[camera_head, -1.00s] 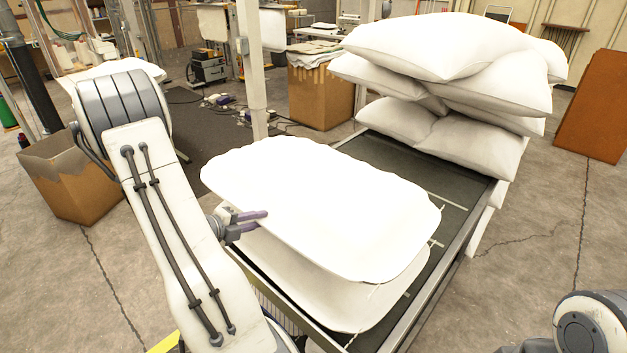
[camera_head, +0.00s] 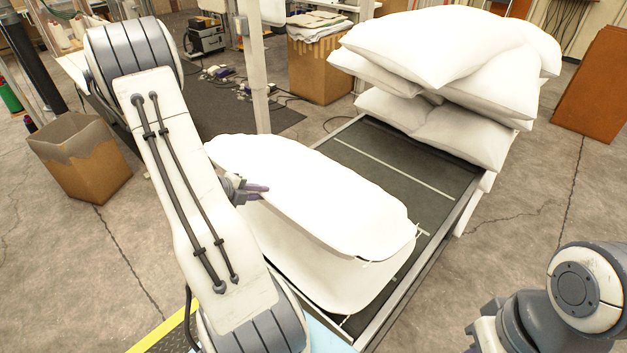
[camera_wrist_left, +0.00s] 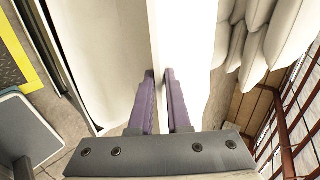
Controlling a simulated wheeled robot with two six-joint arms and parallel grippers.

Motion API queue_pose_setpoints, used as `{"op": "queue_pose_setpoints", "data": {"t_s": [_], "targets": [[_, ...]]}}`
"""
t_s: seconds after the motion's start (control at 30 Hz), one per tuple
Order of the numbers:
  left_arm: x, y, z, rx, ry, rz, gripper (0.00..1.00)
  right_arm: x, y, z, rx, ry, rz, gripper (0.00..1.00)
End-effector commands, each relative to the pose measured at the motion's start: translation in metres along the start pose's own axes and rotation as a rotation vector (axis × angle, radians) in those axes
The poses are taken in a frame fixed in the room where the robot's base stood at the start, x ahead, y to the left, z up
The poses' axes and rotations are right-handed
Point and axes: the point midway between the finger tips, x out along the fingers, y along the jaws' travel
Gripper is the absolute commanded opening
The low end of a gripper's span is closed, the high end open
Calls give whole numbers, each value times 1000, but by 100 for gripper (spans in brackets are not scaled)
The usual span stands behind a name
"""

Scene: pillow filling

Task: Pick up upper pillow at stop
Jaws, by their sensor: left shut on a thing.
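The upper pillow (camera_head: 320,195) is a flat white pillow at the near end of the conveyor, raised and tilted above the lower pillow (camera_head: 315,275). My left gripper (camera_head: 262,190) holds the upper pillow by its left edge. In the left wrist view, the purple fingers (camera_wrist_left: 160,92) are closed around the pillow's thin edge (camera_wrist_left: 158,40). The lower pillow lies flat on the belt, partly hidden under the upper one. My right arm shows at the lower right, dark and grey, but its fingertips are not clearly seen.
A stack of several white pillows (camera_head: 450,75) stands at the far end of the dark conveyor (camera_head: 380,160). Bare belt lies between the stack and the held pillow. A cardboard box (camera_head: 80,160) stands on the floor at left, and another (camera_head: 320,65) stands behind the conveyor.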

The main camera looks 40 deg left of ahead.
Motion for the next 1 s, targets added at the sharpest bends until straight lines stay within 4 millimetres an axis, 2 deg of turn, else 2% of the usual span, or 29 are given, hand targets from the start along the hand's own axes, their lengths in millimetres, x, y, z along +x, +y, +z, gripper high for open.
{"op": "queue_pose_setpoints", "data": {"t_s": [0.03, 0.17, 0.37, 0.53, 0.6, 0.9, 1.0], "targets": [[-4, -4, 0, -3, -1, 9, 0, -7, 0, 0, 1, 0, 0, 0], [-6, -6, 0, -3, -1, 15, 0, -11, -1, 0, 1, 0, 0, 0], [-27, -32, 0, -1, -1, 34, 0, -47, -3, -2, 1, 0, 0, 0], [-46, -56, 1, 4, -4, 57, 0, -57, -4, -3, 1, 0, 0, 0], [-52, -64, 1, 7, -5, 64, 0, -51, -4, -3, 1, 0, 0, 0], [-88, -109, 1, 9, -4, 104, 0, -51, -4, -3, 1, 0, 0, 0], [-95, -117, 0, 5, -3, 113, 0, -51, -4, -3, 1, 0, 0, 0]]}}
